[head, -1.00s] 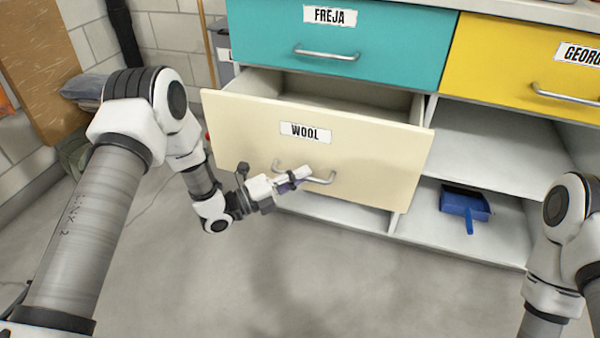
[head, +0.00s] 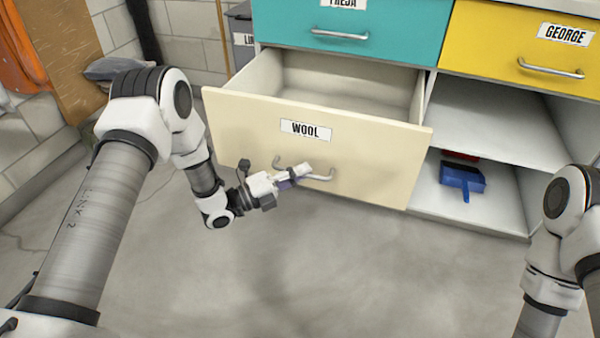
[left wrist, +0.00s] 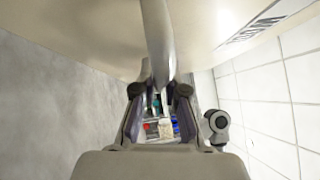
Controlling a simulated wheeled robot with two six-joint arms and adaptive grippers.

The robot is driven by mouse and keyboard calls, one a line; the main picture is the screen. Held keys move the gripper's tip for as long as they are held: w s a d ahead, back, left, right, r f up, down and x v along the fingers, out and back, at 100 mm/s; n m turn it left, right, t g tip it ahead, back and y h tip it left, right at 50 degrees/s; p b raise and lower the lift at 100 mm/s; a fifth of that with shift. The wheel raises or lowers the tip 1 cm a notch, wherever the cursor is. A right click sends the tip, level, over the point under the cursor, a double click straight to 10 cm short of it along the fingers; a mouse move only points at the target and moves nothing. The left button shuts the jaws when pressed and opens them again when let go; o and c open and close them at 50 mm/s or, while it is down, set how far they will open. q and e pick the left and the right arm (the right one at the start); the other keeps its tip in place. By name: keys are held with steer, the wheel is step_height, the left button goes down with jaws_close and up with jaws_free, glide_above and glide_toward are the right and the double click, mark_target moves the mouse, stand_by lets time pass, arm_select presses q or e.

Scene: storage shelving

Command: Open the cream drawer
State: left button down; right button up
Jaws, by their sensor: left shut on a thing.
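The cream drawer (head: 365,150), labelled WOOL, stands pulled well out of the cabinet in the head view. Its inside shows and looks empty where visible. Its curved metal handle (head: 322,177) is on the front.
A teal drawer (head: 390,38) above and a yellow drawer (head: 490,65) at right are closed. Open shelves at right hold a blue dustpan (head: 462,178) and a red item (head: 460,155). Grey floor (head: 300,280) in front is clear. A brick wall stands at left.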

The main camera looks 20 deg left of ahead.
arm_select(q)
steer(key=c, duration=1.2)
jaws_free()
steer(key=v, duration=1.2)
